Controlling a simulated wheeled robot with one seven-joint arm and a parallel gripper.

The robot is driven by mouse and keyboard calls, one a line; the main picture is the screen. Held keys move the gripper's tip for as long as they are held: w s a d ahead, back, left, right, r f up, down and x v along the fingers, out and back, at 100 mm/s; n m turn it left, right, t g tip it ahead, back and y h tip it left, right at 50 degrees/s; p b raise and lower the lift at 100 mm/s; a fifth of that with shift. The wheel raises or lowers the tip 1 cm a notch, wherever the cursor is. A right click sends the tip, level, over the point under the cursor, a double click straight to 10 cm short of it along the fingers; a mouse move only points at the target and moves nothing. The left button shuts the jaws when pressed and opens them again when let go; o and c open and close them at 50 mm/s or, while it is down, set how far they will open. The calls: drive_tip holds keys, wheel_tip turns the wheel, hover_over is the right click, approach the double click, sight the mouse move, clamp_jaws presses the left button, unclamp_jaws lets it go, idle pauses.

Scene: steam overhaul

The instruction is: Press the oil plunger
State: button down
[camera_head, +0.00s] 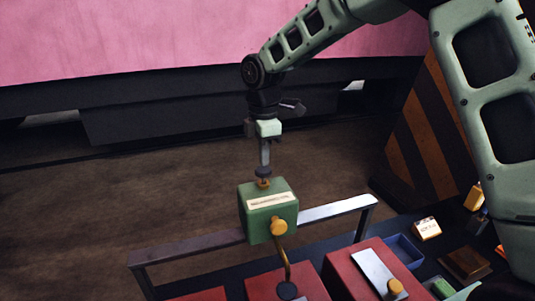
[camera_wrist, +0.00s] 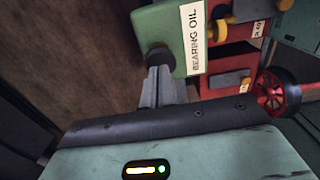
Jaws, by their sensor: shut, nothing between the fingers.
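The oil box is a green block (camera_head: 256,220) with a white label; in the wrist view its label reads BEARING OIL on the box (camera_wrist: 168,24). The oil plunger stands on its top, a dark knob (camera_head: 263,172) on a short brass stem. My gripper (camera_head: 264,163) is shut and points down right above the knob, its tips at or very near it. In the wrist view the shut fingertips (camera_wrist: 160,72) meet the dark round knob (camera_wrist: 159,56) at the box's edge. I cannot tell whether they touch or press. A little brass stem shows below the knob.
The box sits at a metal rail (camera_head: 335,209). A brass knob (camera_head: 279,227) and bent pipe are on its front. Red blocks (camera_head: 375,265) stand below. A blue tray (camera_head: 404,250) and small boxes lie right. In the wrist view a red wheel (camera_wrist: 276,92) is at right.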

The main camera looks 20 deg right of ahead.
sight(264, 169)
wheel_tip(264, 169, up, 10)
drive_tip(key=b, duration=0.2)
drive_tip(key=shift+r, duration=0.1)
idle(1.7)
